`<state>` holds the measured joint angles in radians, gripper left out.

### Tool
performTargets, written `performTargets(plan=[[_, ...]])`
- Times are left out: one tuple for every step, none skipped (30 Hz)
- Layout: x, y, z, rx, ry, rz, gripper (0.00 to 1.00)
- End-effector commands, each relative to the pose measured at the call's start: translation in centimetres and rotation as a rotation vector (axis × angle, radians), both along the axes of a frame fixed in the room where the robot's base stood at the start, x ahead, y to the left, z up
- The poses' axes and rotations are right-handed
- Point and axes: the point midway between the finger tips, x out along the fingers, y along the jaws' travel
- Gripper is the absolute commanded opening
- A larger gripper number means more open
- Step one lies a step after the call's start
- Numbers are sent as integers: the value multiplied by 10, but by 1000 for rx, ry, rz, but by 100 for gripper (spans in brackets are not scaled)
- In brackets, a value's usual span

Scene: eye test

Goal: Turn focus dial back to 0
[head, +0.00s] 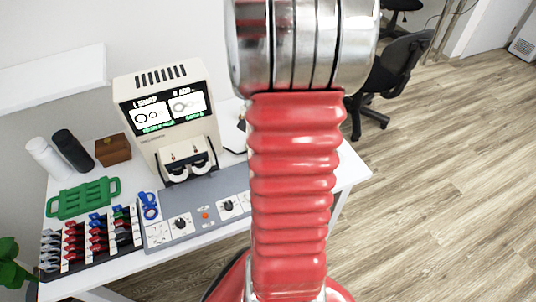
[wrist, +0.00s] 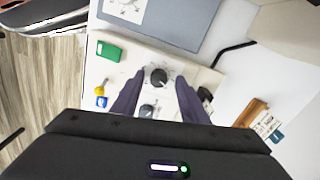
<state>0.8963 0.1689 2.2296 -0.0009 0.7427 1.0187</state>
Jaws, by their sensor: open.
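In the wrist view a round dark dial (wrist: 158,77) with a light pointer mark stands on a pale panel (wrist: 185,66). A second dark knob (wrist: 147,110) sits just below it, partly hidden by my gripper body. I cannot read which is the focus dial or its setting. My gripper (wrist: 158,84) is open, with one dark finger on each side of the upper dial; I cannot tell whether they touch it. In the head view a grey control panel (head: 207,207) bears a dial (head: 180,223) and another dial (head: 228,205). My gripper is not seen there.
The eye-test machine (head: 172,88) with a lit screen stands behind the grey panel. A rack of coloured pieces (head: 90,242), a green tray (head: 80,199) and a wooden box (head: 113,150) are at left. In the wrist view a green block (wrist: 109,51) lies left of the dial.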

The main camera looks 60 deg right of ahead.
Motion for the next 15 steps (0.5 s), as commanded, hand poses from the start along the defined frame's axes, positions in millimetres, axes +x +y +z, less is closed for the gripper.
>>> performTargets(plan=[[0,0,-2,0,1,0,40],[0,0,-2,0,0,0,40],[0,0,-2,0,0,0,40],[0,0,-3,0,0,0,40],[0,0,-2,0,0,0,40],[0,0,-2,0,0,0,40],[0,0,-2,0,0,0,40],[0,0,-2,0,0,0,40],[0,0,-2,0,0,1,40],[0,0,-2,0,0,1,38],[0,0,-2,0,0,1,36],[0,0,-2,0,0,1,33],[0,0,-2,0,0,1,31],[0,0,-2,0,0,1,29],[0,0,-2,0,0,1,26]])
